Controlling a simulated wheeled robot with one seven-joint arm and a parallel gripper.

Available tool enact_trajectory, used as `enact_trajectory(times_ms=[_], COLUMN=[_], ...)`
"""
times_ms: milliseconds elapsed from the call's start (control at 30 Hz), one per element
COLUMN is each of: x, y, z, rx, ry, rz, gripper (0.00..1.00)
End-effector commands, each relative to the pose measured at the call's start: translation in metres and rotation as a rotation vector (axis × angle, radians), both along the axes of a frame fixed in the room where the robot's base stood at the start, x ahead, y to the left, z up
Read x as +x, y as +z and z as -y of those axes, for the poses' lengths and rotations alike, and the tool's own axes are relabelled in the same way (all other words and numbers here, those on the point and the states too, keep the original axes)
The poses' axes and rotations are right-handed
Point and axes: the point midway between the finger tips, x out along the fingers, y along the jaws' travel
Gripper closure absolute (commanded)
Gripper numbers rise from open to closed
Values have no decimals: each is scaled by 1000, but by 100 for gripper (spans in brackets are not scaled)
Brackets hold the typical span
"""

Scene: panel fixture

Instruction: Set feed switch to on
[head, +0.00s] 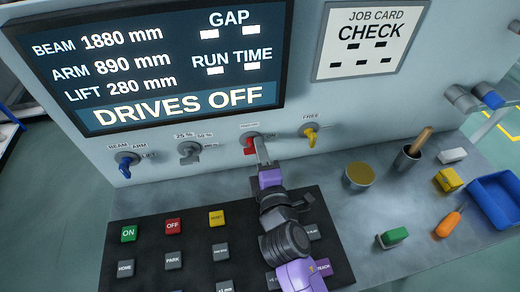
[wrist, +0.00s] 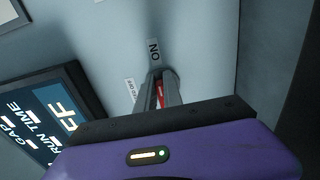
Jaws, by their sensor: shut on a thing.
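The feed switch (head: 250,147) is a red handle on the panel below the display, third in a row of switches. In the wrist view the red feed switch (wrist: 159,90) shows as a thin strip between the two grey fingers. My gripper (head: 261,150) is shut on it, and the fingers hide most of the handle. In the wrist view my gripper (wrist: 163,82) points at the panel beside an ON label (wrist: 153,50). The switch's exact angle is hard to tell.
A blue switch (head: 125,164), a grey switch (head: 188,152) and a yellow switch (head: 311,135) flank it. A dark keypad (head: 145,255) lies below my arm. A round tin (head: 359,176), a dark cup (head: 407,158) and a blue tray (head: 497,197) stand right on the shelf.

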Motion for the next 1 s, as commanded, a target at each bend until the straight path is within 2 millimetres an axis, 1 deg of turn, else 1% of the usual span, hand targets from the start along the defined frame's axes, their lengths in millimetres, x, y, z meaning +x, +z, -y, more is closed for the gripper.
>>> enact_trajectory(times_ms=[33, 533, 567, 600, 667, 1000], x=[0, 0, 0, 0, 0, -2], y=[-2, -3, -3, -3, -2, -1], z=[1, 1, 1, 1, 1, 1], rx=[7, 23, 23, 23, 23, 23], ry=[-1, -2, -2, -2, -2, -1], rz=[-5, -11, -11, -11, -11, -9], gripper=[100, 100, 85, 77, 67, 67])
